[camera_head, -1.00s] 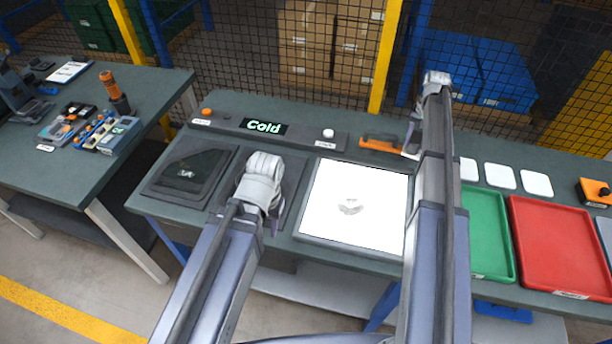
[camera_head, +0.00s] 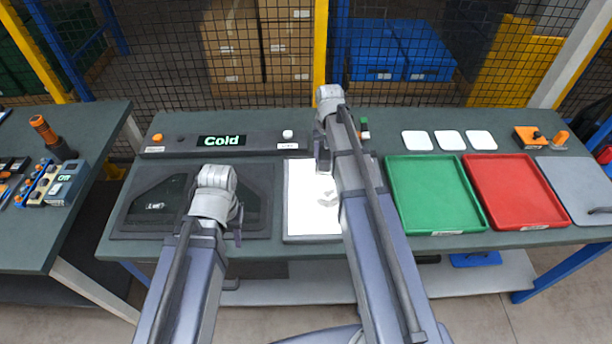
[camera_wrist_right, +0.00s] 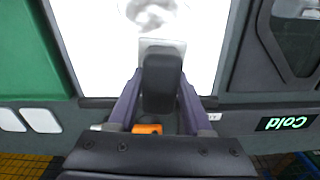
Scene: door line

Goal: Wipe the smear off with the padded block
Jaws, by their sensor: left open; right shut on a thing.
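The white panel (camera_head: 301,218) lies on the bench, partly behind my right arm. A grey smear (camera_head: 326,199) is on it. The smear also shows at the top of the right wrist view (camera_wrist_right: 150,12). My right gripper (camera_head: 322,160) is over the panel's back part. In the right wrist view it is shut on the padded block (camera_wrist_right: 161,82), a dark block with a pale end towards the smear. Whether the block touches the panel I cannot tell. My left gripper (camera_head: 232,232) is open and empty by the dark framed plate; its fingertips are mostly hidden.
A control strip with a "Cold" display (camera_head: 221,141) runs behind the panel. An orange handle (camera_wrist_right: 147,128) shows behind the panel. A green tray (camera_head: 433,192), a red tray (camera_head: 515,190) and white squares (camera_head: 449,140) are to the right. A dark framed plate (camera_head: 140,215) is left.

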